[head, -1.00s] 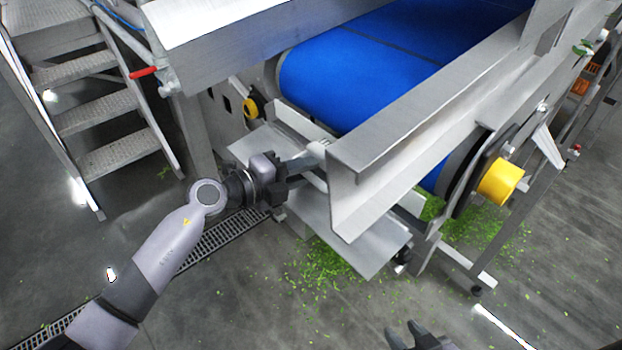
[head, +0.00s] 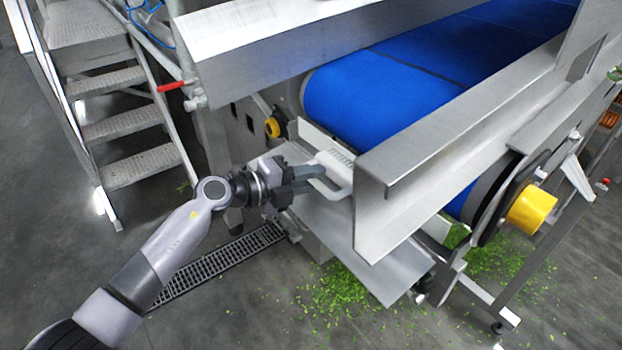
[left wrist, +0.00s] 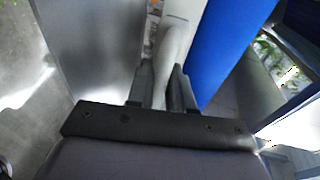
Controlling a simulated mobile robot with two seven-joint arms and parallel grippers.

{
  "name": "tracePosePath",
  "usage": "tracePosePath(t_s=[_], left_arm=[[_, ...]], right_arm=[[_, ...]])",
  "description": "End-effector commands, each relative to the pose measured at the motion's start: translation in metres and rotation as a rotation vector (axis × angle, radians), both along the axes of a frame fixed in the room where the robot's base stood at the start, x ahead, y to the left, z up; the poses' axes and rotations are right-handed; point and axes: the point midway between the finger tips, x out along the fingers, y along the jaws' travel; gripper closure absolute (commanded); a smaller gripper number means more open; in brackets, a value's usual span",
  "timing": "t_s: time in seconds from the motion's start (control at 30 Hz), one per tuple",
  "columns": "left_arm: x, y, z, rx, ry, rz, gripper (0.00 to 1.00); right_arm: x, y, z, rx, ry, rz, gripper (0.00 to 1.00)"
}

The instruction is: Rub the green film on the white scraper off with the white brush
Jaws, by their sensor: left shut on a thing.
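My left gripper (head: 308,180) is shut on the handle of the white brush (head: 337,172), in front of the belt's end. In the left wrist view the brush handle (left wrist: 172,52) runs up between the two fingers. The white scraper (head: 308,132) is a pale strip under the near end of the blue belt, partly hidden by the brush and the frame. The brush head is close to it; I cannot tell whether they touch. I can make out no green film on the visible part. My right gripper is not in view.
The blue conveyor belt (head: 390,85) lies behind a steel side beam (head: 450,130). A steel tray (head: 375,262) sits below. Green scraps (head: 345,292) litter the floor. Metal stairs (head: 125,118) and a red-handled valve (head: 172,86) stand at left.

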Motion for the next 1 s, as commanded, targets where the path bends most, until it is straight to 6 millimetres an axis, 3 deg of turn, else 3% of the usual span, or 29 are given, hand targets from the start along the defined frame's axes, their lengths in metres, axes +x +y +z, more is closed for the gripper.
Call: tracePosePath(t_s=[0.6,1.0], left_arm=[[-0.032,0.044,0.003,-0.002,-0.001,0.002,1.00],[-0.035,0.048,0.001,-0.002,-0.002,0.001,1.00]], right_arm=[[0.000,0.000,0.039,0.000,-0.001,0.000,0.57],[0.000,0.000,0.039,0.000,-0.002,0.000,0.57]])
